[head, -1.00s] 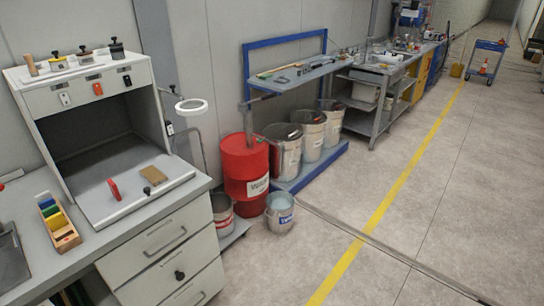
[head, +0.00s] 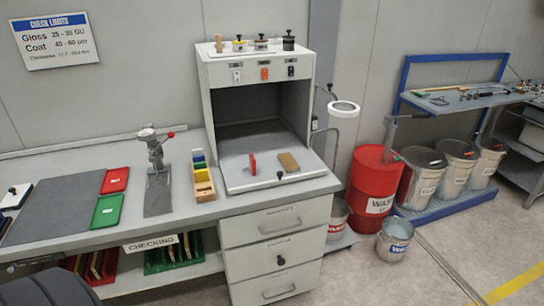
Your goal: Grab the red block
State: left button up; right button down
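The red block (head: 252,165) is a small flat red piece standing upright on the light tray floor at the front of the grey cabinet (head: 207,104), in the head view. A brown block (head: 288,162) lies just to its right, with a small dark knob below it. Neither of my grippers is in view, so I cannot see whether they are open or shut. Nothing touches the red block.
A wooden rack of coloured blocks (head: 203,181) stands left of the cabinet, then a press-like stand (head: 155,175). Green (head: 107,210) and red (head: 115,180) trays lie further left. A red drum (head: 372,182) stands right of the bench (head: 190,212).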

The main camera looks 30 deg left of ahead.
aim_at(253, 161)
jog(key=i+l+u, duration=0.15)
jog(key=u, duration=0.2)
jog(key=i+l+u, duration=0.15)
jog(key=l+u, duration=0.2)
jog(key=i+l+u, duration=0.15)
jog(key=u, duration=0.2)
jog(key=k+l, duration=0.05)
